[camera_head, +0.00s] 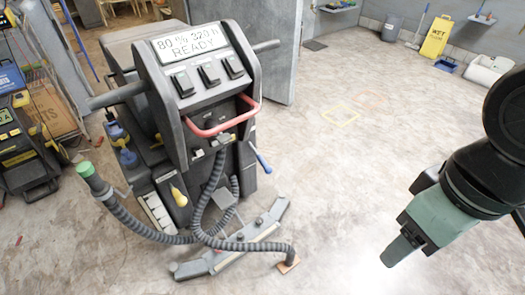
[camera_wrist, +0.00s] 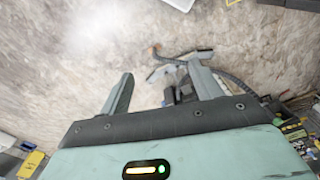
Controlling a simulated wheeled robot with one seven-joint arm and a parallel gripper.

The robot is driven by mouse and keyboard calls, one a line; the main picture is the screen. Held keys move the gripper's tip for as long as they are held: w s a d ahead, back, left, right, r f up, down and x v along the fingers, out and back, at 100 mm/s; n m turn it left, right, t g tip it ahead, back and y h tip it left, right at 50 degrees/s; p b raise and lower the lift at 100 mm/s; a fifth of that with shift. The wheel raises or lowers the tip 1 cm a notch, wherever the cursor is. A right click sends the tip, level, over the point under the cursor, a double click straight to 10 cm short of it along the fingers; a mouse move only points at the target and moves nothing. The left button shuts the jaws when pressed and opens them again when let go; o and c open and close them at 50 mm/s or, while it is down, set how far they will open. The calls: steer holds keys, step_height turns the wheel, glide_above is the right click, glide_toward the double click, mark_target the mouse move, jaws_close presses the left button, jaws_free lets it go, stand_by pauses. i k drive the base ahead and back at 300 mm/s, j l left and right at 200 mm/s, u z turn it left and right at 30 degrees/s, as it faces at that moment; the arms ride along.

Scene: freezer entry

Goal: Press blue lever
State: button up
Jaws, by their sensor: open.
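My gripper (camera_head: 398,252) is at the lower right of the head view, well right of the lever and apart from the machine. In the wrist view my gripper (camera_wrist: 162,88) is open, with nothing between its fingers. The machine's squeegee and hose show small beyond the fingers; I cannot make out the lever there.
A red handle (camera_head: 226,118) crosses the machine's front. A grey hose (camera_head: 150,229) with a green end and a squeegee bar (camera_head: 235,250) extend low in front. The floor between machine and gripper is clear. A yellow wet-floor sign (camera_head: 437,36) stands at the back right.

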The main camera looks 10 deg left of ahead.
mark_target(267, 169)
steer(key=i+j, duration=0.3)
steer(key=j, duration=0.15)
steer(key=i+j, duration=0.25)
steer(key=j, duration=0.2)
steer(key=u, duration=1.6)
